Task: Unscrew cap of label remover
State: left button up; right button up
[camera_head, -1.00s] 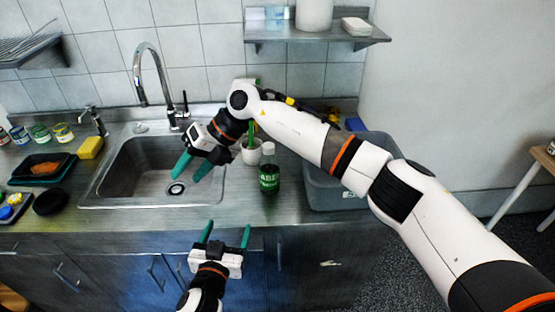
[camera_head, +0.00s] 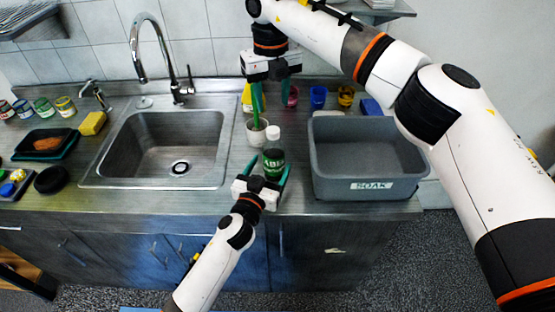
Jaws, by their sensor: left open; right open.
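The label remover is a dark green bottle (camera_head: 273,160) with a white cap (camera_head: 272,132), upright on the steel counter right of the sink. My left gripper (camera_head: 268,170) is open, with one green finger on either side of the bottle's lower body; I cannot tell whether they touch it. My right gripper (camera_head: 260,108) is open and points down above and slightly behind the cap, with its fingertips near a white pot. It is apart from the cap in the picture.
A grey bin marked SOAK (camera_head: 371,186) stands close on the right. The white pot (camera_head: 257,132) is just behind the bottle. The sink (camera_head: 165,185) lies to the left. Several coloured jars (camera_head: 318,97) stand behind the bin. A shelf (camera_head: 385,12) hangs above.

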aim_at(270, 167)
pick_arm(q)
jog(key=shift+x, duration=1.05)
jog(key=shift+w+d, duration=0.25)
jog(key=shift+w, duration=0.2)
pick_arm(e)
jog(key=shift+w+d, duration=0.1)
pick_arm(q)
jog(key=shift+a, duration=0.1)
